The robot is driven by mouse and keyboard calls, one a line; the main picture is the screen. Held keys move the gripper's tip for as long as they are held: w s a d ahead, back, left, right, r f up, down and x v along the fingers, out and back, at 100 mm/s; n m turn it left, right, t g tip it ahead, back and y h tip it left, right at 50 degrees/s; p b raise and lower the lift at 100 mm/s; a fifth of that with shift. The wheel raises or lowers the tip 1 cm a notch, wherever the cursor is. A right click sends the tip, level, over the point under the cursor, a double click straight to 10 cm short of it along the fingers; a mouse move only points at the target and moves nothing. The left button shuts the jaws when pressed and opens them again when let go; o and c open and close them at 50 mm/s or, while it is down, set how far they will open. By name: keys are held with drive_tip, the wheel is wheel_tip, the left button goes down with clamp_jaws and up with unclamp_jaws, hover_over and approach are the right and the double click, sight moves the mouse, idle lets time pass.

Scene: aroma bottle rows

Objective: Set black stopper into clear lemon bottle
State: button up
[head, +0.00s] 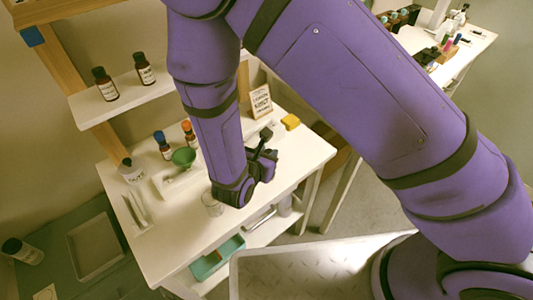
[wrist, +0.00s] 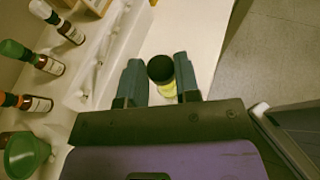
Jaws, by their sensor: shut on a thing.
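In the wrist view my gripper (wrist: 159,72) has its two fingers on either side of a round black stopper (wrist: 160,68) and is shut on it. A small yellow patch (wrist: 168,90) shows just below the stopper between the fingers; I cannot tell whether it is the lemon bottle or another yellow thing. In the head view my gripper (head: 265,150) is over the right part of the white table, partly hidden by my arm. I cannot make out the clear lemon bottle for certain in either view.
A green funnel (head: 184,157) stands left of my arm, with blue-capped (head: 163,146) and orange-capped (head: 188,130) bottles behind. A clear glass (head: 212,204) is near the front edge. Two bottles stand on the shelf (head: 125,92).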

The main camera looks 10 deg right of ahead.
drive_tip(key=shift+f, duration=1.45)
drive_tip(key=o, duration=1)
drive_tip(key=v, duration=1)
drive_tip(key=shift+s+a+r, duration=0.15)
drive_tip(key=shift+s+a, duration=0.05)
drive_tip(key=shift+s, duration=0.15)
